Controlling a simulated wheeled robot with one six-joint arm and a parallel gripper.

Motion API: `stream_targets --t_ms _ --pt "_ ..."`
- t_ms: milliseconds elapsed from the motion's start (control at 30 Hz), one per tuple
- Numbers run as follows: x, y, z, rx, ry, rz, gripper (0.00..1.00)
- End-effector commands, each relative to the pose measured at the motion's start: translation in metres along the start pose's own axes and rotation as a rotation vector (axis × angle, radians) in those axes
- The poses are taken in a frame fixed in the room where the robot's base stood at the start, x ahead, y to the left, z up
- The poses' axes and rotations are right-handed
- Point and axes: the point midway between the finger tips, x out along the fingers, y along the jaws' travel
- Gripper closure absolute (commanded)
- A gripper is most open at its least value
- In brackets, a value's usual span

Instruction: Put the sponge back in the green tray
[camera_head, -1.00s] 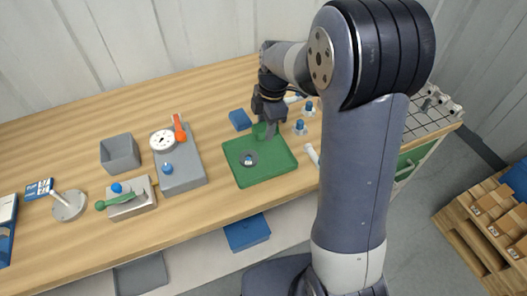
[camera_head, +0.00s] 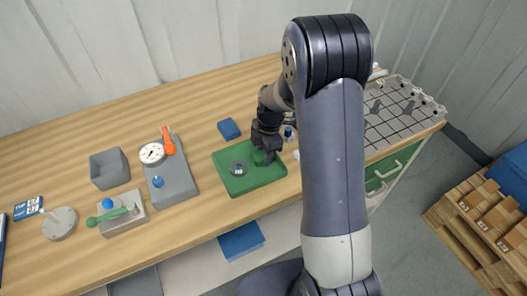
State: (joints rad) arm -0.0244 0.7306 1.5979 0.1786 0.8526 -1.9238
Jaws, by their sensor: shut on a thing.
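The green tray (camera_head: 234,187) lies on the wooden workbench, with a dark round piece (camera_head: 239,168) inside it. My gripper (camera_head: 265,152) points down over the tray's right part. It is shut on a small green piece, which looks like the sponge (camera_head: 261,158). The sponge shows just below the jaws, partly hidden by them. I cannot tell whether it touches the tray floor, because its green blends with the tray.
A blue block (camera_head: 229,129) lies behind the tray. A grey gauge unit (camera_head: 172,181) with an orange handle, a grey bin (camera_head: 110,169) and a green-handled fixture (camera_head: 123,214) stand to the left. A wire rack (camera_head: 400,115) is at the right. My arm hides part of the bench.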

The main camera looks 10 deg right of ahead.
Motion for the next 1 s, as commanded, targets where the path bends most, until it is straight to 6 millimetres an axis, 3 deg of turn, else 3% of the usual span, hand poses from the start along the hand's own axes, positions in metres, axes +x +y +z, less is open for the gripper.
stream_targets --t_ms 267,300,533,833,1000 --pt "0.005 0.000 0.001 0.000 0.000 0.000 0.81" --pt "0.003 0.000 0.000 0.000 0.000 0.000 0.57" --pt "0.002 0.000 0.000 0.000 0.000 0.000 0.38" --pt "0.000 0.000 0.000 0.000 0.000 0.000 0.38" --pt "-0.018 0.001 0.000 0.000 -0.001 0.005 0.38"
